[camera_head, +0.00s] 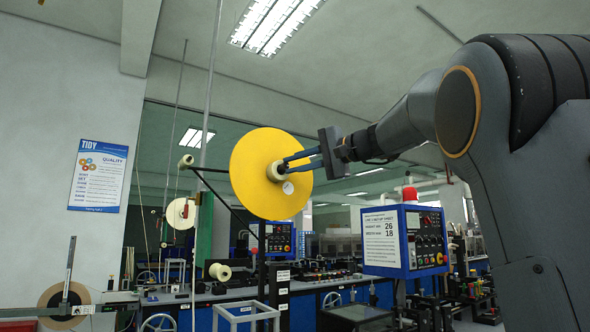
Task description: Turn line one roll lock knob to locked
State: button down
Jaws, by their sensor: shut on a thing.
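A large yellow disc (255,190) stands upright on the payoff stand in the middle of the view. A small pale lock knob (274,172) sits at its centre. My gripper (284,164) reaches in from the right, with its two blue fingers shut on the knob. The fingertips partly hide the knob, and I cannot tell which way it is turned. A small round white label (288,188) is on the disc just below the fingers.
A blue control box (405,240) with a red beacon stands right of the disc, below my arm. A smaller white reel (181,213) is behind on the left. A dark arm with a small roller (187,160) extends left of the disc. Benches with equipment line the back.

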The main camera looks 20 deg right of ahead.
jog(key=shift+m, duration=0.4)
jog(key=c, duration=1.7)
grip_release()
jog(key=shift+f, duration=0.1)
jog(key=shift+o, duration=0.2)
jog(key=b+v, duration=0.2)
jog(key=v, duration=0.5)
jog(key=shift+s+d, duration=0.25)
jog(key=shift+d, duration=0.05)
